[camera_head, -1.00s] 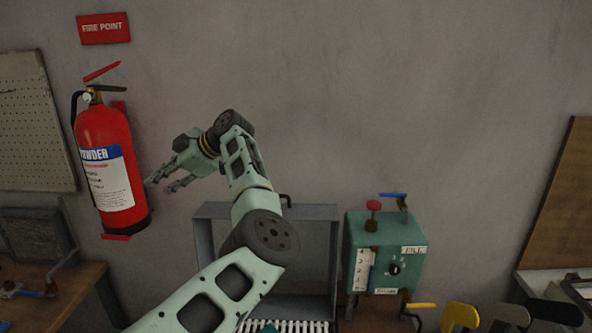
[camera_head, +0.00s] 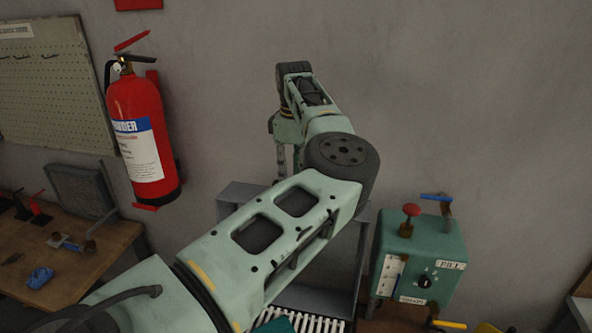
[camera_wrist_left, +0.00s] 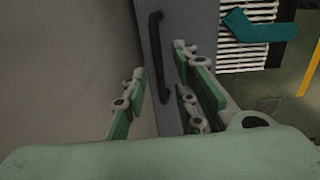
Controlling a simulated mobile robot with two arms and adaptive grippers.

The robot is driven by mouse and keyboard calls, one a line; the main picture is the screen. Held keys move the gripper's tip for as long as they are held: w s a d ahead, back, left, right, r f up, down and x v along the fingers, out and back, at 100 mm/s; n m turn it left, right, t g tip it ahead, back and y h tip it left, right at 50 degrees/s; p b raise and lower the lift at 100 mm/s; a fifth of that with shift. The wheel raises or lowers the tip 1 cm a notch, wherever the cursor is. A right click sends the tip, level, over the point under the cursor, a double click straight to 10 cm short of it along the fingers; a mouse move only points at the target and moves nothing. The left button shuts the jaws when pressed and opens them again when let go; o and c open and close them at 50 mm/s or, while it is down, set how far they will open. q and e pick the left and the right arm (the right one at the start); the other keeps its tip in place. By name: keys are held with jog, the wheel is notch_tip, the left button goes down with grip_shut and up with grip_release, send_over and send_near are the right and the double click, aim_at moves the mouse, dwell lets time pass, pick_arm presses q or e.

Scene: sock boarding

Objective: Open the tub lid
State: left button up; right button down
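A grey metal tub housing (camera_head: 235,195) stands against the wall, largely hidden behind my left arm in the head view. In the left wrist view a narrow grey panel, apparently the lid (camera_wrist_left: 187,15), carries a dark bar handle (camera_wrist_left: 155,40). My left gripper (camera_head: 288,172) points down above the housing in the head view. In the left wrist view its fingers (camera_wrist_left: 159,62) are spread apart, one on each side of the handle. I cannot tell how far above it they are. The handle is hidden in the head view. My right gripper is not in view.
A white slatted rack (camera_head: 318,325) with a teal piece (camera_wrist_left: 262,27) lies in front of the panel. A green control box (camera_head: 445,245) with a red knob stands at right. A fire extinguisher (camera_head: 137,125) hangs at left above a wooden bench (camera_head: 95,265).

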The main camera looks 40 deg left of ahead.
pick_arm(q)
jog(key=shift+w+f, duration=0.25)
jog(key=shift+f, duration=0.7)
jog(key=shift+s, duration=0.15)
jog(key=shift+c, duration=0.6)
jog(key=shift+r, duration=0.1)
grip_shut()
